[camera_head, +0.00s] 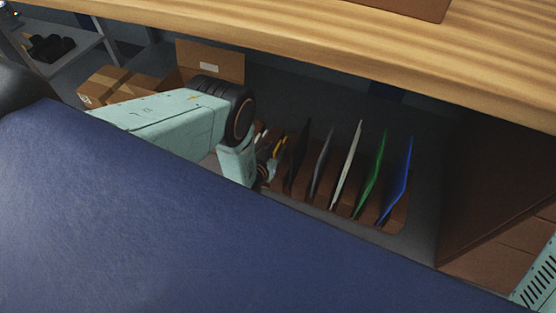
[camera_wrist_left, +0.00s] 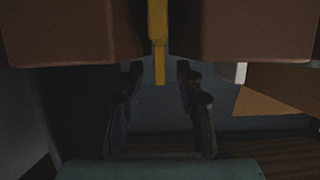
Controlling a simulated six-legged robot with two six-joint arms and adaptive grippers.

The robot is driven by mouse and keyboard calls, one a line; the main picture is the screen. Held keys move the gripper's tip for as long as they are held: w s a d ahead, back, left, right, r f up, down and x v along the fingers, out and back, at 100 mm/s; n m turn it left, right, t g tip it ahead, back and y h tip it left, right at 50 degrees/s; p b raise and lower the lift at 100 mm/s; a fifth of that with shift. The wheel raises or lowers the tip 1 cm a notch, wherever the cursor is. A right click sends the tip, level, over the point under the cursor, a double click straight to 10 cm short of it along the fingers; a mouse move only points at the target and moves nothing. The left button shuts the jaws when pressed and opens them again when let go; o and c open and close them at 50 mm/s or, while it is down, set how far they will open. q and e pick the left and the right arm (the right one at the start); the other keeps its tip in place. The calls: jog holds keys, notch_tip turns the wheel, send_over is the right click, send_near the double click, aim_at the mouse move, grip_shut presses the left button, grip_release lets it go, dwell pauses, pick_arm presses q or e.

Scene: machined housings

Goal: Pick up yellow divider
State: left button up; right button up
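The yellow divider (camera_wrist_left: 158,45) shows edge-on in the left wrist view as a narrow strip between two brown blocks. Its near end lies between the fingertips of my left gripper (camera_wrist_left: 159,74), with a gap on each side. The left gripper is open. In the head view, the left gripper (camera_head: 266,156) is at the left end of a row of dividers, and a bit of the yellow divider (camera_head: 278,147) shows beside it, mostly hidden. My right gripper is not in view.
A brown rack (camera_head: 398,220) holds black (camera_head: 299,158), grey (camera_head: 322,160), white (camera_head: 346,166), green (camera_head: 371,175) and blue (camera_head: 397,182) dividers. A wooden tabletop (camera_head: 330,45) overhangs behind. Cardboard boxes (camera_head: 125,85) stand at left, and a dark blue surface (camera_head: 200,240) fills the front.

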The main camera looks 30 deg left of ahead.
pick_arm(q)
jog(key=shift+w, duration=0.2)
jog(key=shift+c, duration=0.3)
grip_shut()
